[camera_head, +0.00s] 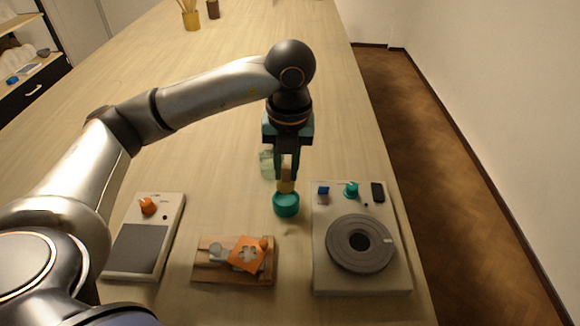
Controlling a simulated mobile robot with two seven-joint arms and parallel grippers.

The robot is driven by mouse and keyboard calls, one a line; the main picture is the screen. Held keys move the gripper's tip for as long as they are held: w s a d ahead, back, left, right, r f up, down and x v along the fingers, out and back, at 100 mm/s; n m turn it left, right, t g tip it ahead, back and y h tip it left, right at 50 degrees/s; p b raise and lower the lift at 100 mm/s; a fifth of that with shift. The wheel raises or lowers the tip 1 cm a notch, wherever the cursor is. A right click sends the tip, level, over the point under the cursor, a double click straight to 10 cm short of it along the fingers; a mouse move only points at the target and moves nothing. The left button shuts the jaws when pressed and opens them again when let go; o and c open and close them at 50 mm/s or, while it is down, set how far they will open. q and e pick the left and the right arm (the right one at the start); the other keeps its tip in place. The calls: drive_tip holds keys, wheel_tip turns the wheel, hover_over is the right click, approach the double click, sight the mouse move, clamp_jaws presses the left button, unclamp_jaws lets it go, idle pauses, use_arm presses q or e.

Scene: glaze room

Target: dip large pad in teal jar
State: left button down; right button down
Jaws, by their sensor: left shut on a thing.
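The teal jar (286,206) stands on the table near the middle of the view. My left gripper (287,170) points down right above it, shut on a yellowish pad (286,186), which I take to be the large pad. The pad's lower end is at the jar's mouth. I cannot tell whether it is inside the jar or just above it. My right gripper is not in view.
A pale glass jar (267,163) stands just behind the gripper. A wooden board (205,272) with an orange stencil (246,256) lies in front. A device with an orange knob (147,206) is left; a grey wheel (360,262) is right. The table's far part is mostly clear.

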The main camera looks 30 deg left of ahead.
sight(287, 183)
use_arm(q)
drive_tip(key=shift+f+b, duration=0.45)
drive_tip(key=shift+f, duration=0.55)
drive_tip(key=shift+f+b, duration=0.4)
drive_tip(key=shift+f+b, duration=0.75)
drive_tip(key=shift+f, duration=0.05)
drive_tip(key=shift+f, duration=0.2)
drive_tip(key=shift+s+d+f+b, duration=0.15)
drive_tip(key=shift+f+b, duration=0.1)
drive_tip(key=shift+b, duration=0.15)
idle(0.5)
